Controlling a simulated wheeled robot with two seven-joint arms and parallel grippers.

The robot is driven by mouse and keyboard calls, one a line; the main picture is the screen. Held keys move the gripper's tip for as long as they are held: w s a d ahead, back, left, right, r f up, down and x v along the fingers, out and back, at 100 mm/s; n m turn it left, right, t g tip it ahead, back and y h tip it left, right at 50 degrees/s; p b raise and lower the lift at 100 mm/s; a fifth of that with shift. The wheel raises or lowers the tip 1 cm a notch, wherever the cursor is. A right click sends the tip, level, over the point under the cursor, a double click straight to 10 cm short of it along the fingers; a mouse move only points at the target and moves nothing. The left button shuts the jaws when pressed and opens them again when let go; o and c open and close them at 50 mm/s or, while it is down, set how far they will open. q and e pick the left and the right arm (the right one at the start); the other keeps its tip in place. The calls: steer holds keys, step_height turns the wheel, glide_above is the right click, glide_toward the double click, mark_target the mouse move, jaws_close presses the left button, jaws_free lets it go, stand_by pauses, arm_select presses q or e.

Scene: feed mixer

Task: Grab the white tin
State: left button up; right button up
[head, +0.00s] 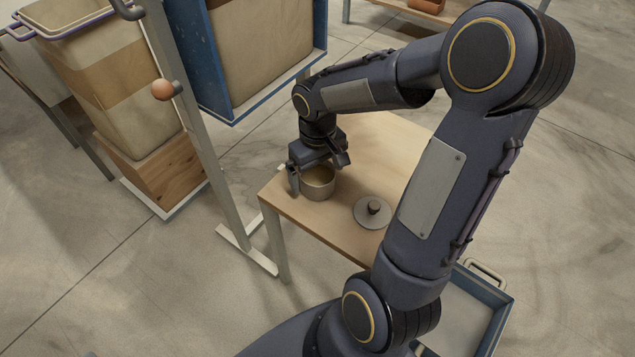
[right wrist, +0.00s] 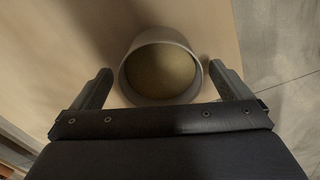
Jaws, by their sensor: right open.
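The white tin (head: 318,184) looks like a pale grey-white open can standing upright on the wooden table (head: 340,218). It holds something yellowish-brown. My right gripper (head: 319,172) is open over the tin, with one finger on each side. In the right wrist view the gripper (right wrist: 163,85) shows a gap on both sides of the tin. My left gripper is not in view.
A round grey lid with a dark knob (head: 372,212) lies on the table right of the tin. A blue-framed bin (head: 215,70) is behind, and a blue tray (head: 470,308) is lower right.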

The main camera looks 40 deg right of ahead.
step_height(320, 180, down, 2)
steer(key=shift+f, duration=0.1)
